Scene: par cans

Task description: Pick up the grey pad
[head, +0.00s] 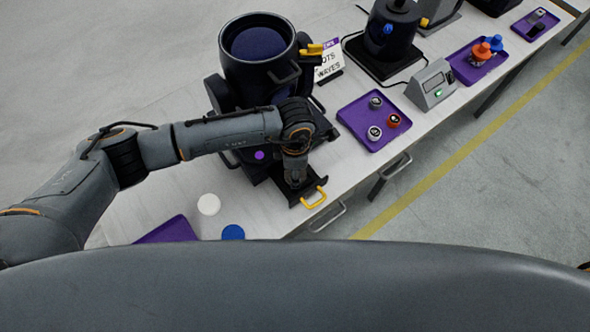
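I cannot make out a grey pad for certain. My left arm reaches in from the left, and its gripper (294,184) points down into a dark open drawer (312,188) with a yellow handle (315,198). The wrist and gripper cover much of the drawer, so what lies under the fingers is hidden. I cannot tell whether the fingers are open or shut. A white round pad (209,204) and a blue round pad (233,232) lie on the table to the lower left of the drawer. My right gripper is out of view.
A large dark par can (257,80) stands behind my forearm, beside a sign card (329,62). A purple tray (362,111) with small round parts lies to the right, near a grey meter (432,86). Another purple tray (168,231) is partly hidden at the lower left.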

